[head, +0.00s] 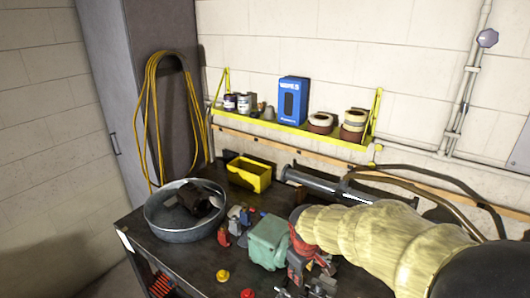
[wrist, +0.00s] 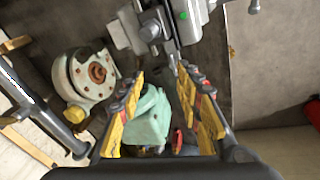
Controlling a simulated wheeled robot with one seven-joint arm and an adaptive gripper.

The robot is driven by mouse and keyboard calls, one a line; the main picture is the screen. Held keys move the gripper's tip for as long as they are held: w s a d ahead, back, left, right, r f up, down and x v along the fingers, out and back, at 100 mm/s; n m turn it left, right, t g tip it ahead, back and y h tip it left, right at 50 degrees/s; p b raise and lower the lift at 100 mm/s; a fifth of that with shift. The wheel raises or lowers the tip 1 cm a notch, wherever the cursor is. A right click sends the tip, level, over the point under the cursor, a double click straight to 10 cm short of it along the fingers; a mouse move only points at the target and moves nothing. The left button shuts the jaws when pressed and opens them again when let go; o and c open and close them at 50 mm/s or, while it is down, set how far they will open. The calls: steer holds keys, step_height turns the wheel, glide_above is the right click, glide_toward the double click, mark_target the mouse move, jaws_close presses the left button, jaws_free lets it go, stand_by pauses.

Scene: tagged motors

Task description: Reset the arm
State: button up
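In the wrist view my gripper (wrist: 160,74) is open, its two yellow-padded fingers spread apart with nothing held between the tips. A teal motor-like body (wrist: 148,118) shows between and beyond the fingers; I cannot tell how far below them it is. It also shows on the workbench in the head view (head: 268,241). My arm, in a pale yellow sleeve, reaches in from the lower right in the head view.
A grey metal vise (wrist: 150,28) and a pale round-flanged motor (wrist: 90,75) lie near my gripper. The dark workbench (head: 170,250) holds a round metal tub (head: 183,232), a yellow bin (head: 250,174) and small coloured parts. A yellow shelf (head: 290,128) with a blue box (head: 292,101) hangs behind.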

steer(key=s+d+r+m+t+b, duration=0.1)
steer(key=s+d+m+b, duration=0.1)
steer(key=s, duration=0.6)
steer(key=s+d+r+m+t+b, duration=0.1)
steer(key=s+d+m+b, duration=0.2)
steer(key=s+b, duration=0.2)
steer(key=s+d+r+m+b, duration=0.1)
steer(key=s+d+m+b, duration=0.1)
steer(key=s, duration=0.9)
steer(key=shift+d+r+m+t+y+b, duration=0.3)
steer(key=shift+r+m+t+y+b, duration=0.15)
steer(key=shift+b, duration=0.35)
steer(key=shift+o, duration=0.3)
steer(key=shift+w, duration=0.1)
